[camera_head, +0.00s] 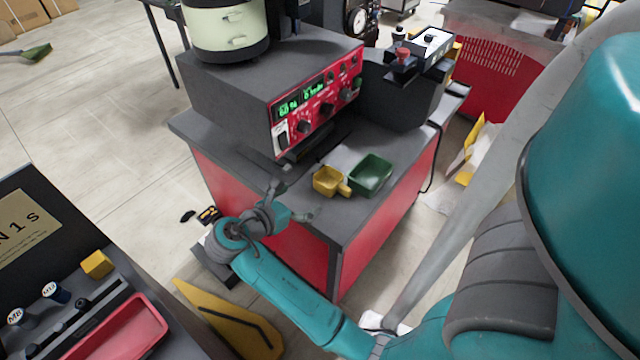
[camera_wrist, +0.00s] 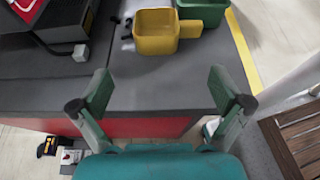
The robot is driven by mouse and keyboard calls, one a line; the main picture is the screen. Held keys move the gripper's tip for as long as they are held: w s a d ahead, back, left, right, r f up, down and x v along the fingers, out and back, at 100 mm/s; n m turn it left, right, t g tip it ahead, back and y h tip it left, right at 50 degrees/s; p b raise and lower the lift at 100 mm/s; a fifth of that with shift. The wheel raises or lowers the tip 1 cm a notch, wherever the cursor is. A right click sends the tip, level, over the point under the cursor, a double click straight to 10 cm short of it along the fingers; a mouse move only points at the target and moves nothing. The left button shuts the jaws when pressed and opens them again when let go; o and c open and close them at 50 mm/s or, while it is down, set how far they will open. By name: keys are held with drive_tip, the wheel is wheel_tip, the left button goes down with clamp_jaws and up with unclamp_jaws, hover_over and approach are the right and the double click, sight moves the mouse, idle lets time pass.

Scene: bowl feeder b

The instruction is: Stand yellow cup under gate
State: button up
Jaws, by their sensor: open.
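The yellow cup (camera_head: 327,181) is a small square cup with a side handle, standing upright on the dark top of the red cabinet (camera_head: 345,225). In the wrist view the yellow cup (camera_wrist: 156,32) is ahead of my gripper, with its handle pointing right. My gripper (camera_wrist: 158,88) is open and empty, its two fingers apart, short of the cup and near the cabinet's front edge. In the head view my gripper (camera_head: 298,202) is left of and nearer than the cup. The gate is hard to make out; a dark chute-like part (camera_head: 312,140) sits below the control panel.
A green tray (camera_head: 370,174) stands right beside the yellow cup. The feeder's control box (camera_head: 315,105) with a red panel rises behind, carrying a round bowl (camera_head: 225,28). A dark unit (camera_head: 405,88) stands at the back right. The cabinet top's front right is clear.

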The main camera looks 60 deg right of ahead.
sight(321, 185)
drive_tip(key=x, duration=0.4)
drive_tip(key=shift+w+r+x, duration=0.1)
drive_tip(key=shift+x, duration=1.25)
drive_tip(key=shift+w+r+x, duration=0.1)
drive_tip(key=shift+w+x, duration=0.05)
drive_tip(key=shift+x, duration=1.2)
drive_tip(key=shift+d, duration=0.15)
drive_tip(key=shift+r, duration=0.1)
drive_tip(key=c, duration=1.5)
